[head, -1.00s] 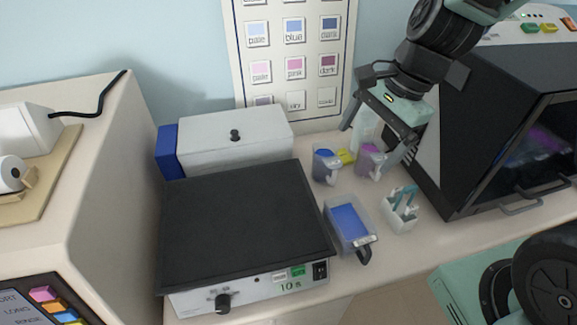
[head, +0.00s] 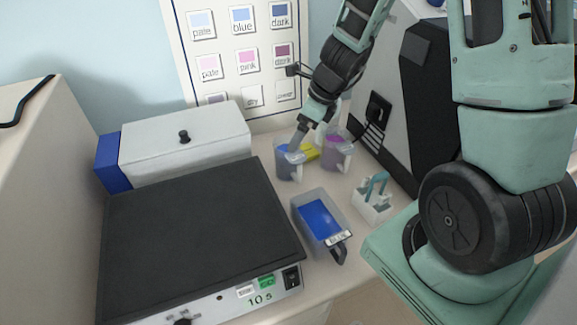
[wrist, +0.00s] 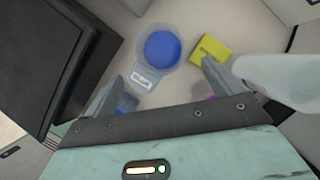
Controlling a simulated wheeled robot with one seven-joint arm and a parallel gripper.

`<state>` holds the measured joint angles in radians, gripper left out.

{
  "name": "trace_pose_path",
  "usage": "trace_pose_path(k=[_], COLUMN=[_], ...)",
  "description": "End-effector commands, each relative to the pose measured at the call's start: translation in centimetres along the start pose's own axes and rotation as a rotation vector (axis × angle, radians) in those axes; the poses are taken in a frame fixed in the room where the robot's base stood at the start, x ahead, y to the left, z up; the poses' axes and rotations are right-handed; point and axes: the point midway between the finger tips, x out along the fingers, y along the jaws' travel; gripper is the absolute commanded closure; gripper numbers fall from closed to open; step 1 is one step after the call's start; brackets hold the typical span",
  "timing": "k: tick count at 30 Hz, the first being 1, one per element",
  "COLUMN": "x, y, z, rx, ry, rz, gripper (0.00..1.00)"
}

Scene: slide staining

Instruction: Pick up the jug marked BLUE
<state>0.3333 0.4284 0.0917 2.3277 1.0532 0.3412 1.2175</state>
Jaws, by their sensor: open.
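The jug with blue liquid (head: 289,172) stands upright on the bench, left of a jug with purple liquid (head: 337,159). My gripper (head: 308,138) is above and close to the two jugs, pointing down. In the wrist view my gripper (wrist: 162,73) is open, its fingers wide apart, with the blue jug just beyond and between the tips. Nothing is held. The purple jug is mostly hidden behind the gripper there.
A yellow block (head: 310,151) lies between the jugs. A white bottle (wrist: 285,80) is close beside the right finger.

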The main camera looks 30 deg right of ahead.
Motion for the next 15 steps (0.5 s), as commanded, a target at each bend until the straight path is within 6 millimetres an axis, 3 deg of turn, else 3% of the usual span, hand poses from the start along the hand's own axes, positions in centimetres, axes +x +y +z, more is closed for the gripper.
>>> trace_pose_path(k=[1, 10, 15], x=[1.1, 3.3, 5.9], y=[0.0, -0.1, -0.4], z=[-0.2, 0.0, -0.1], rx=[0.001, -0.001, 0.001], ry=[0.001, 0.001, 0.000], rz=[0.003, 0.002, 0.004], gripper=[0.08, 0.08, 0.08])
